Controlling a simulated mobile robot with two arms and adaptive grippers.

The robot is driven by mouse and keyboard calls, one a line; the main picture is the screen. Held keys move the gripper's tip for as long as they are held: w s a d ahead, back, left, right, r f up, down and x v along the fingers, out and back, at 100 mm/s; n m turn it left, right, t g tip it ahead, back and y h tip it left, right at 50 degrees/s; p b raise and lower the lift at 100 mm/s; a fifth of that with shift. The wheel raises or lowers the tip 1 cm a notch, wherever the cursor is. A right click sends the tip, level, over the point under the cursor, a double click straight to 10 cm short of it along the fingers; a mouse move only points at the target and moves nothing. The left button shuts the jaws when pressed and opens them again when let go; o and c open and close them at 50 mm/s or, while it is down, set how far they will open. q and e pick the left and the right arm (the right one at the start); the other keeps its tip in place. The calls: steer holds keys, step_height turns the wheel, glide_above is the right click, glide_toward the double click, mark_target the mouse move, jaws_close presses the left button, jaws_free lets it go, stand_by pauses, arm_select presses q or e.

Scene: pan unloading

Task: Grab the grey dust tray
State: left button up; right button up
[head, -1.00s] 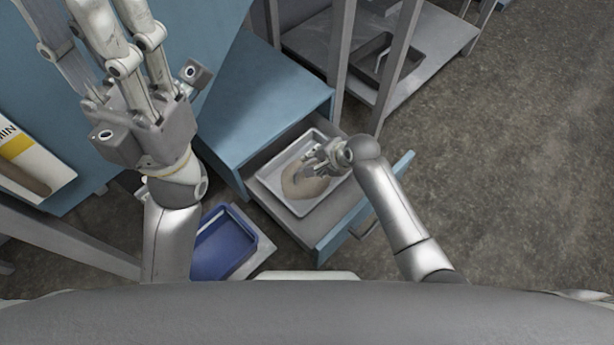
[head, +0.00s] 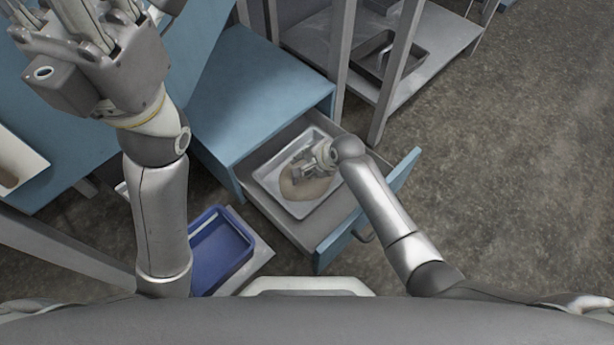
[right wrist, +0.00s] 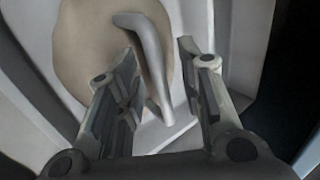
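A light grey tray (head: 268,183) lies in an open drawer in the head view; its surface also shows in the right wrist view (right wrist: 28,82). A beige rounded mass (head: 303,190) lies in it, also in the right wrist view (right wrist: 88,45). A grey bent handle (right wrist: 152,65) stands over the mass. My right gripper (head: 304,168) is over the tray and hides part of it. In the right wrist view its two fingers (right wrist: 157,50) are apart, with the handle between them. I see no clear grip. My left gripper (head: 75,25) is at the top left, its fingertips cut off by the frame.
The drawer (head: 337,240) is pulled out from a blue cabinet (head: 255,95). A blue tray (head: 222,250) lies low at the left of the drawer. A dark grey tray (head: 410,58) sits on a metal shelf behind. Open floor (head: 510,190) lies to the right.

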steer(key=shift+c, duration=0.2)
jaws_close()
steer(key=shift+w+r, duration=0.1)
stand_by(0.4)
steer(key=shift+r, duration=0.15)
